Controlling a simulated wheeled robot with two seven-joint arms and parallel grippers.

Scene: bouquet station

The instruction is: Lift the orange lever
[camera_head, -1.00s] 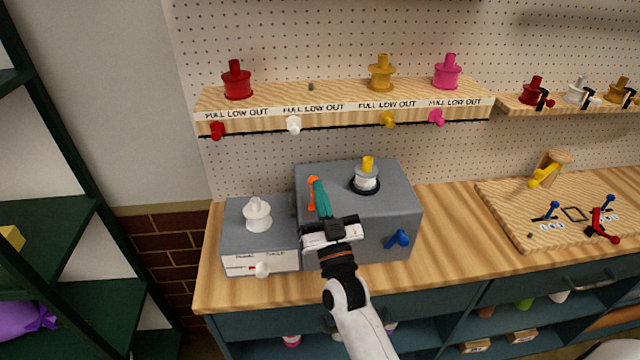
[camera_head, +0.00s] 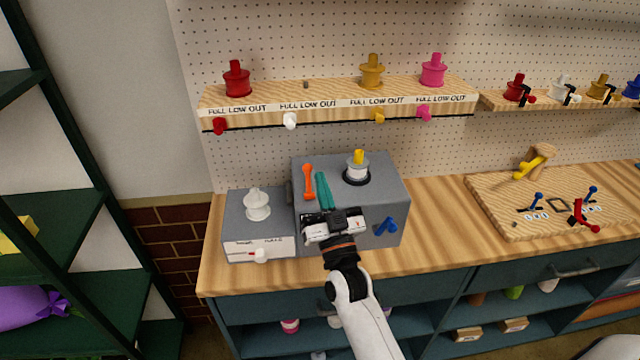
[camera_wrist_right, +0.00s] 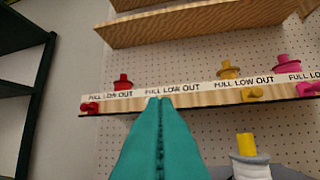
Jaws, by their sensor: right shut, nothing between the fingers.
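The orange lever (camera_head: 308,182) stands on top of the grey box (camera_head: 395,205), at its left part. My right gripper (camera_head: 324,190) has teal fingers that are shut with nothing between them. The fingers are just to the right of the lever in the head view, with a small gap seen between them; whether they touch lower down is hidden by the wrist. In the right wrist view the shut teal fingers (camera_wrist_right: 158,140) fill the lower middle, and the lever is not seen there. My left gripper is not in view.
A white spool with a yellow top (camera_head: 357,170) stands right of the fingers on the box. A blue knob (camera_head: 385,225) is on the box front. A lower grey unit (camera_head: 232,222) with a white spool (camera_head: 256,204) adjoins at left. A wooden shelf (camera_head: 340,102) hangs above.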

